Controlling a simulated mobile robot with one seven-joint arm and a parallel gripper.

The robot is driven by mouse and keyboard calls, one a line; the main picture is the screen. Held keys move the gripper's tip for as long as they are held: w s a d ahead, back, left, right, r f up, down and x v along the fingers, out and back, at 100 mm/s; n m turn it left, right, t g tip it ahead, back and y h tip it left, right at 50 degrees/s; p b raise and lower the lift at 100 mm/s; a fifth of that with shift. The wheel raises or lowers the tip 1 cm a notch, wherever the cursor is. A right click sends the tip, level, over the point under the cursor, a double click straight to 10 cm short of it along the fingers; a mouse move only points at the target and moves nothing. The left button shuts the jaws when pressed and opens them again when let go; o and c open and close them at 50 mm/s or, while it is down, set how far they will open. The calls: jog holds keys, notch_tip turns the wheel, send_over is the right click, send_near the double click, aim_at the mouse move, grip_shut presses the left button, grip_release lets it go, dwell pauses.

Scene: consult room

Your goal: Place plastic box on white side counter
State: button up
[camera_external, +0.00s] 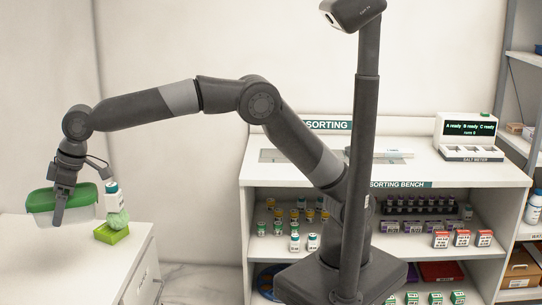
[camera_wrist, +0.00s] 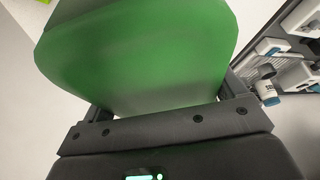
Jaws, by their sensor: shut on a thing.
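The plastic box (camera_external: 92,202) has a green lid and a pale, see-through body. It is at the far left of the external view, at the white side counter (camera_external: 110,262). My gripper (camera_external: 60,210) points down and is shut on the box. In the wrist view the green lid (camera_wrist: 140,55) fills the middle, between the two fingers (camera_wrist: 168,105). The fingers partly hide the box in the external view. I cannot tell whether its underside touches the counter top.
A white bottle (camera_external: 113,196), a pale green round thing (camera_external: 118,220) and a bright green block (camera_external: 111,233) are close to the box's right, near the counter edge. The sorting bench (camera_external: 470,174) with stocked shelves stands to the right. The counter's front left is clear.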

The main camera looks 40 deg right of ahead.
notch_tip(320, 180, down, 17)
jog(key=shift+f, duration=0.2)
dwell(0.3)
jog(key=shift+f, duration=0.1)
jog(key=o, duration=0.7)
jog(key=shift+o, duration=0.3)
jog(key=v, duration=1.2)
